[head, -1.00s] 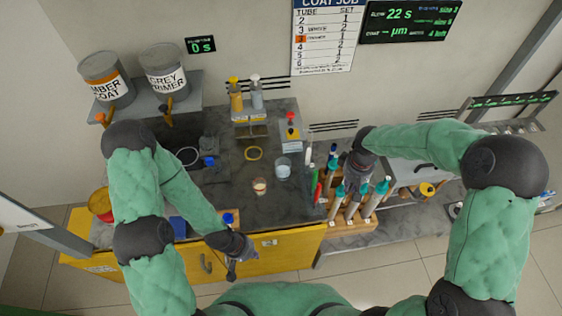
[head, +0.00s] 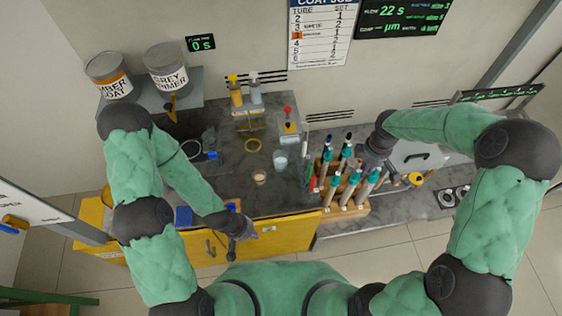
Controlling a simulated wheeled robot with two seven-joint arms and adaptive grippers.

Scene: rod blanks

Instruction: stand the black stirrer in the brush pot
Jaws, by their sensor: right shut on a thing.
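I cannot make out the black stirrer in the head view, nor say for certain which vessel is the brush pot. A clear glass cup (head: 280,159) stands on the dark counter, and a small pale cup (head: 259,178) stands in front of it. My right gripper (head: 366,164) is just right of the back rods in the wooden rack (head: 345,207). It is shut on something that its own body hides. My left gripper (head: 232,245) hangs at the counter's front edge, above the yellow cabinet; its fingers are too small to read.
Several teal-banded rods (head: 354,178) stand tilted in the wooden rack. Paint cans (head: 166,66) sit on a shelf at the back left. The counter between the cups and the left arm is mostly clear.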

